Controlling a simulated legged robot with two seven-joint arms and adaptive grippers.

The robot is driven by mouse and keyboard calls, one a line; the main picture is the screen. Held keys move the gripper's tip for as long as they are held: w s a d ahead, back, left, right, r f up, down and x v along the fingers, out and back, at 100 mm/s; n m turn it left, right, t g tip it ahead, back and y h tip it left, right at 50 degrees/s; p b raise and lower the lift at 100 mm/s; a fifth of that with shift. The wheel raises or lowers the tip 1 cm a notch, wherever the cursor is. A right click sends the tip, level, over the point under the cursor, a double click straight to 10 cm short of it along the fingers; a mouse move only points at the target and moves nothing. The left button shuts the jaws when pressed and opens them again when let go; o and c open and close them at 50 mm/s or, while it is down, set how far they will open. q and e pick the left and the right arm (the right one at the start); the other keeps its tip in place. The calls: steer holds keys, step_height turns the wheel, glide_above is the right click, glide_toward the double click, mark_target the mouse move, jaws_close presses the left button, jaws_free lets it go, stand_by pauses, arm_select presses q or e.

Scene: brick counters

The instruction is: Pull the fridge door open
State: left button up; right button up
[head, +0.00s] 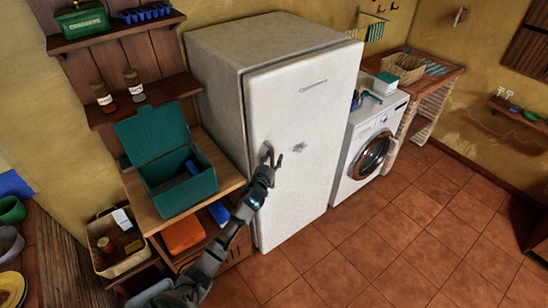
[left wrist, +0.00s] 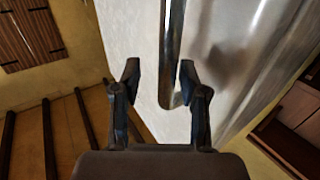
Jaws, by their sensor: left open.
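The white fridge (head: 225,60) stands against the wall, and its door (head: 310,125) looks shut. My left gripper (head: 272,155) is at the left part of the door, about mid-height, with its arm coming up from below. In the left wrist view the left gripper (left wrist: 158,76) is open. The metal handle bar (left wrist: 172,45) shows between its two fingers, closer to the right finger, and its lower end bends below the fingertips. I cannot tell whether a finger touches the bar. In the head view the gripper mostly hides the handle. My right gripper is not in view.
A wooden shelf unit with an open teal box (head: 180,190) stands close left of the fridge, beside my left arm. A washing machine (head: 365,150) stands to the right. The tiled floor (head: 400,235) before the door is clear.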

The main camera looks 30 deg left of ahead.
arm_select(q)
steer(key=shift+w+a+f, duration=0.15)
steer(key=shift+w+a, duration=0.25)
steer(key=shift+a, duration=0.35)
steer(key=c, duration=0.6)
steer(key=shift+d, duration=0.25)
jaws_close()
steer(key=shift+d, duration=0.2)
